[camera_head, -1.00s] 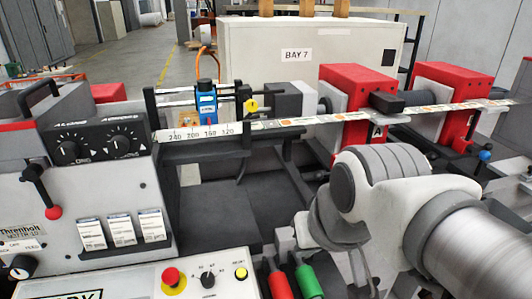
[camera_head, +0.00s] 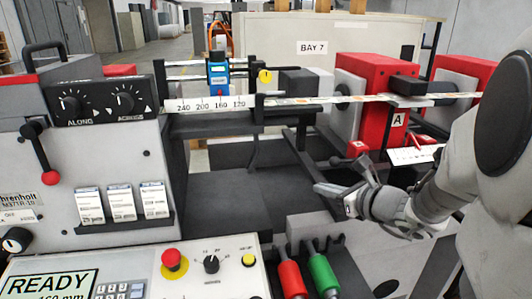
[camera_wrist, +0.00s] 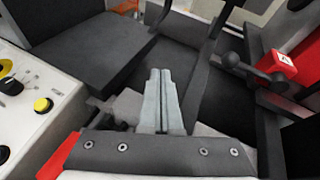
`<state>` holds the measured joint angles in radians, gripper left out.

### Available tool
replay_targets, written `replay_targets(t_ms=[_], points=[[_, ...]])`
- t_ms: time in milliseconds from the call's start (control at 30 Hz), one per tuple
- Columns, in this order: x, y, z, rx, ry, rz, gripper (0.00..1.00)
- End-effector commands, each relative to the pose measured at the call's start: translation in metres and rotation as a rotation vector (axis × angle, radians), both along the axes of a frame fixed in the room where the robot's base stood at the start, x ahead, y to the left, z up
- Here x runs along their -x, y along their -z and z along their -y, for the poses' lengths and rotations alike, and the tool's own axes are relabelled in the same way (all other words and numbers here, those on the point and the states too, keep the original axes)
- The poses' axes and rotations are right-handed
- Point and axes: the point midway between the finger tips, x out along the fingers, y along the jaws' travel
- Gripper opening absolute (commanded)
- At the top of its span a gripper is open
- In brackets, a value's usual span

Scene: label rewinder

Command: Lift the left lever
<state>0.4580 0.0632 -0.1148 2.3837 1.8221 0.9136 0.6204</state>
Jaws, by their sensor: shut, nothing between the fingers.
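A black lever with a red ball knob (camera_head: 43,178) hangs down on the machine's left panel, below the dials. At the front, a red handle (camera_head: 290,279) stands left of a green handle (camera_head: 323,275), both tilted. The frames do not settle which of these is the left lever. My gripper (camera_head: 322,190) is shut and empty in front of the machine, pointing left, above and behind the red and green handles and apart from them. In the wrist view its closed fingers (camera_wrist: 160,85) point ahead over a dark recess.
A control panel (camera_head: 140,279) with a red stop button (camera_head: 172,262) is at the front left. The red block marked A (camera_head: 365,95) stands behind my gripper. A short dark-knobbed lever (camera_wrist: 231,61) is right of my fingers in the wrist view. The dark middle bed is clear.

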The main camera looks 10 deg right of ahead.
Motion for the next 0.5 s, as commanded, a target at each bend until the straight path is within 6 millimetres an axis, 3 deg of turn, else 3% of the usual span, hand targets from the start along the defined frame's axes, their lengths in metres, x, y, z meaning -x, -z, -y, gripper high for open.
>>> replay_targets(t_ms=[100,200,333,500], points=[[-0.007,0.012,0.041,-0.146,0.187,0.024,0.00],[-0.009,0.015,0.067,-0.228,0.296,0.046,0.00],[-0.008,0.017,0.085,-0.280,0.372,0.064,0.00],[-0.008,0.016,0.089,-0.292,0.389,0.070,0.00]])
